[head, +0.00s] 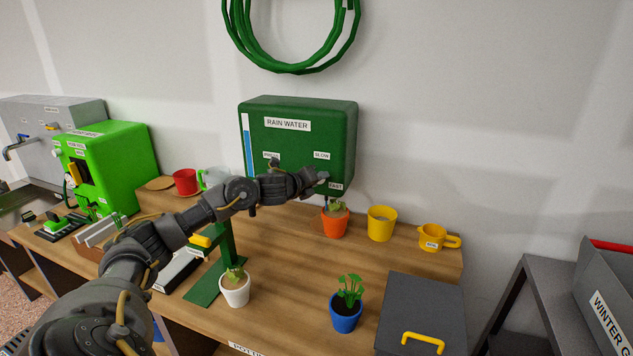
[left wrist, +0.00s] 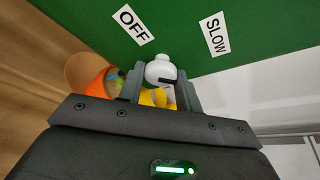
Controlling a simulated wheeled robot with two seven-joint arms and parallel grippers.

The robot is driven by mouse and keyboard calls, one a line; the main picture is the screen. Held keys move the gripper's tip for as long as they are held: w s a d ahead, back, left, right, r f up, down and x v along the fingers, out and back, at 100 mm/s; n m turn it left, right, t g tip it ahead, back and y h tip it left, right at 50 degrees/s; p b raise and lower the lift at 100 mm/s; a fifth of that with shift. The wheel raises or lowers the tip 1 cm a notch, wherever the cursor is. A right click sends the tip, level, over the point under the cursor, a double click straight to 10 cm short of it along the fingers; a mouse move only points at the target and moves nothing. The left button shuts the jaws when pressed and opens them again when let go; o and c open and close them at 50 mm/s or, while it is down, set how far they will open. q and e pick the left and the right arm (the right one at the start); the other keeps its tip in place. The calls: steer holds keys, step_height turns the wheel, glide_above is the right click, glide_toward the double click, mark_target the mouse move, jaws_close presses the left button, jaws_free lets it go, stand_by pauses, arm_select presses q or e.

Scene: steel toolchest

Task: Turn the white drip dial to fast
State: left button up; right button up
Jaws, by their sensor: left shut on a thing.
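The green rain water tank (head: 300,140) hangs on the wall above the bench, with a SLOW label (head: 321,155) and a FAST label (head: 336,186) on its front. My left gripper (head: 322,178) reaches its lower right front and hides the dial there in the head view. In the left wrist view the white dial (left wrist: 160,72) sits between the two fingers of my left gripper (left wrist: 160,90), which is shut on it. A dark mark shows on the dial. An OFF label (left wrist: 133,25) and the SLOW label (left wrist: 215,33) show above it.
An orange pot (head: 335,222) with a plant stands just below my left gripper. A yellow pot (head: 381,223) and a yellow mug (head: 432,238) stand to its right. White (head: 235,290) and blue (head: 346,315) plant pots stand nearer the front.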

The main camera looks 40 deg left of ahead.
arm_select(q)
steer(key=shift+d+f+m+g+y+b, duration=0.1)
steer(key=shift+m+g+y+b, duration=0.4)
steer(key=shift+m+y, duration=0.7)
steer(key=shift+d+m+g+y+b, duration=0.1)
steer(key=shift+m+g+y+b, duration=0.4)
steer(key=shift+m, duration=1.3)
steer(key=shift+a, duration=0.1)
steer(key=o, duration=0.9)
steer(key=shift+o, duration=0.2)
steer(key=p+v, duration=0.2)
steer(key=v, duration=0.8)
steer(key=shift+s+d+r, duration=0.2)
steer(key=shift+s+r, duration=0.05)
steer(key=shift+s, duration=0.05)
